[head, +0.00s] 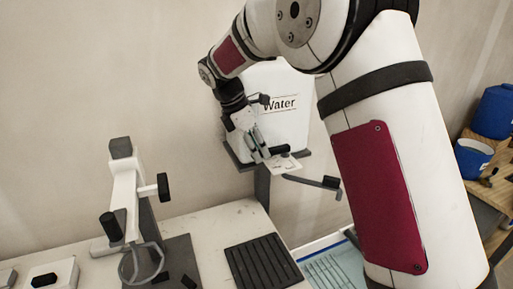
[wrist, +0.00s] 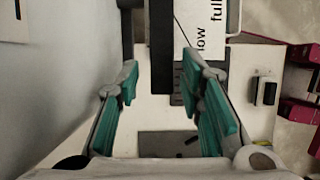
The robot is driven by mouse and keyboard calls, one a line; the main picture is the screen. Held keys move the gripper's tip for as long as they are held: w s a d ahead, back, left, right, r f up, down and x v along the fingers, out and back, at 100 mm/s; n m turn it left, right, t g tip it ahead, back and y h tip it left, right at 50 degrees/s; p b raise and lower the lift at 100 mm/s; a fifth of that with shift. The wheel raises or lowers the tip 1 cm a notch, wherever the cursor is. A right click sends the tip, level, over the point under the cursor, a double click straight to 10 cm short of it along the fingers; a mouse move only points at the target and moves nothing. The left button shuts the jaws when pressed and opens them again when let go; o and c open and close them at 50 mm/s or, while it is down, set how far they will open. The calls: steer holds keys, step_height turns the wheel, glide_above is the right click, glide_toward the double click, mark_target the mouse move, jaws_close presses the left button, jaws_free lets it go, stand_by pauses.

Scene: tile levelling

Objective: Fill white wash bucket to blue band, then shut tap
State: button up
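A white water tank (head: 290,95) marked "Water" stands on a dark raised stand against the wall, partly hidden by my arm. My gripper (head: 263,152) is at the front of the tank, by a small pale plate (head: 284,163). In the wrist view my gripper (wrist: 160,82) has its teal-padded fingers apart. A dark bar (wrist: 161,45) and a white label reading "low" and "full" (wrist: 197,38) lie beyond the fingertips. I cannot tell whether the bar is the tap handle. I cannot make out the white wash bucket or its blue band in either view.
A white stand with black knobs (head: 125,195) is at the left of the bench. A black ribbed mat (head: 262,262) lies at the front. A dark arm (head: 313,182) juts out below the tank. Blue containers (head: 473,158) stand on a wooden shelf at the right.

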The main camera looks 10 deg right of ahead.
steer(key=v, duration=1.2)
stand_by(0.3)
